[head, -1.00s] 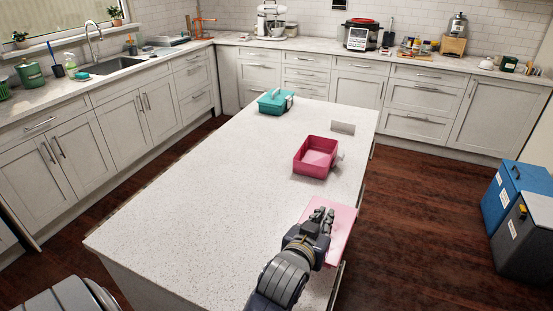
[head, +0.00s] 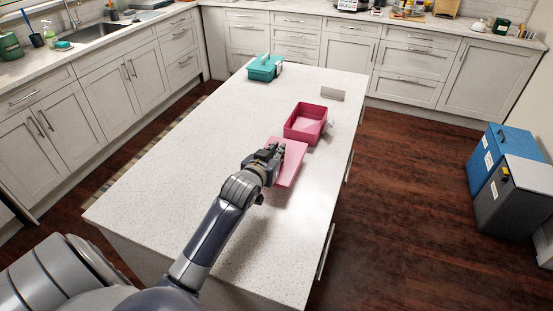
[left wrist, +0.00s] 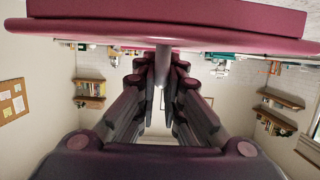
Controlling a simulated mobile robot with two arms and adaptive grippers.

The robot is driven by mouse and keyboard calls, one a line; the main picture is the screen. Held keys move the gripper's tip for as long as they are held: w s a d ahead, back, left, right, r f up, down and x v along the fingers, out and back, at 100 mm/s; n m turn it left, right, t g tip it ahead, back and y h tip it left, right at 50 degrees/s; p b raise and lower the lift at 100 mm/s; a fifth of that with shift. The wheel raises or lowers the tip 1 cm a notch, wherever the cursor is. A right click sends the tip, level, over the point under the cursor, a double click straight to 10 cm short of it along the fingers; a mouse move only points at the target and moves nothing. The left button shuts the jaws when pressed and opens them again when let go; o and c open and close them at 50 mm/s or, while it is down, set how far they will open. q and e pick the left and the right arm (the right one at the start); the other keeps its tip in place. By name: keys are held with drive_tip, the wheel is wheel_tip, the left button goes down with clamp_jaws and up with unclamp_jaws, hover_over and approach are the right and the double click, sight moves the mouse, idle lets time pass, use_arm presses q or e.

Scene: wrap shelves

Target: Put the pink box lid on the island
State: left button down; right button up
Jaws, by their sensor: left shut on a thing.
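The pink box lid (head: 291,167) is a flat pink panel over the right side of the white island (head: 190,165), just in front of the open pink box (head: 306,124). My left gripper (head: 275,150) is shut on the lid at its left edge. In the left wrist view the lid (left wrist: 170,32) spans the top of the picture, and the fingers of my left gripper (left wrist: 155,65) reach up to it. I cannot tell whether the lid touches the island top. My right gripper is not in view.
A teal box (head: 264,68) with a handle stands at the island's far end. A small grey card (head: 332,94) stands behind the pink box. The island's left and middle are clear. Blue (head: 499,147) and grey (head: 510,195) bins stand on the floor at right.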

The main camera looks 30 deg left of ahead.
use_arm(q)
drive_tip(key=shift+f+p, duration=0.3)
drive_tip(key=shift+f, duration=1.45)
drive_tip(key=c, duration=1.7)
unclamp_jaws()
drive_tip(key=shift+s, duration=0.15)
drive_tip(key=b+v, duration=0.1)
drive_tip(key=v, duration=1.1)
